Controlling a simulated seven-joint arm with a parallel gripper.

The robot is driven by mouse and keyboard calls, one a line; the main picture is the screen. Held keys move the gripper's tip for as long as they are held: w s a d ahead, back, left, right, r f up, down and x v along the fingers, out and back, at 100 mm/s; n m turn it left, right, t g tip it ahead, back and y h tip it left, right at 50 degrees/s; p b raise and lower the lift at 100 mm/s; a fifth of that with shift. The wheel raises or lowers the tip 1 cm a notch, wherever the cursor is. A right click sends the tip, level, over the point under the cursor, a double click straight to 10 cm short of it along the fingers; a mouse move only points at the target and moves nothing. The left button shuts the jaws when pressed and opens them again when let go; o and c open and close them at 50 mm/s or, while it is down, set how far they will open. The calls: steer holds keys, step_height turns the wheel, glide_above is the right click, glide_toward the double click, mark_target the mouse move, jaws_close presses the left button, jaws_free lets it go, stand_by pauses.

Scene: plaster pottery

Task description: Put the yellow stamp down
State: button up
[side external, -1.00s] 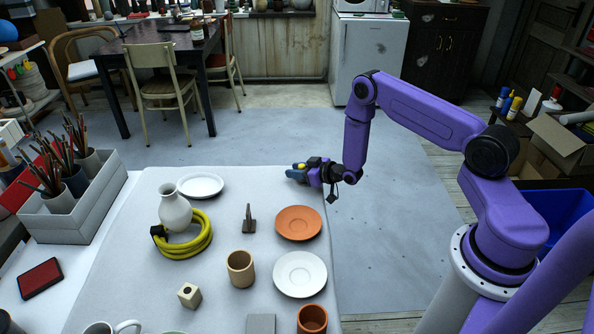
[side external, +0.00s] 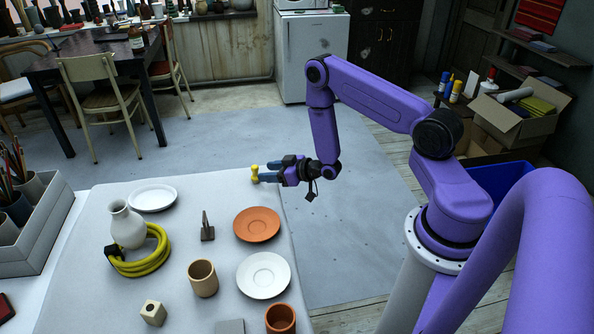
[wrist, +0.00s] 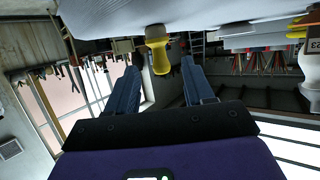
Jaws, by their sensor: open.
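The yellow stamp (side external: 255,174) stands at the far right corner of the white-covered table, just beyond my fingertips. My gripper (side external: 267,171) is open and reaches toward it level from the right, low by the table's edge. In the wrist view, which is upside down, the yellow stamp (wrist: 158,50) stands on the table surface, in line with the gap between my two spread fingers (wrist: 160,70). Neither finger appears to touch it.
An orange saucer (side external: 257,214) and a white saucer (side external: 244,277) lie nearer on the table (side external: 206,182). A white plate (side external: 171,191), a white vase (side external: 127,232), a yellow coil (side external: 143,268) and a beige cup (side external: 203,287) stand further left. The table around the stamp is clear.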

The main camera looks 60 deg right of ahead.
steer(key=v, duration=0.9)
steer(key=w+a+r+n+g+y, duration=0.15)
steer(key=a+r+n+g, duration=0.3)
steer(key=a, duration=0.65)
steer(key=s+a+r+n+g+h, duration=0.1)
steer(key=s+a+r+n+g, duration=0.1)
steer(key=s+r, duration=0.4)
steer(key=s+a+r+n+g+h, duration=0.1)
steer(key=s+a+r+g, duration=0.4)
steer(key=s, duration=0.7)
steer(key=a+r+n, duration=0.1)
steer(key=a, duration=0.1)
steer(key=shift+a, duration=0.3)
steer(key=shift+o, duration=0.8)
steer(key=s+d+r+n+g+h, duration=0.1)
steer(key=s+d+r+n+g, duration=0.1)
steer(key=s, duration=0.7)
step_height(320, 180, up, 3)
steer(key=shift+s+d+f+h, duration=0.1)
steer(key=shift+s+d+h, duration=0.3)
steer(key=shift+d, duration=0.3)
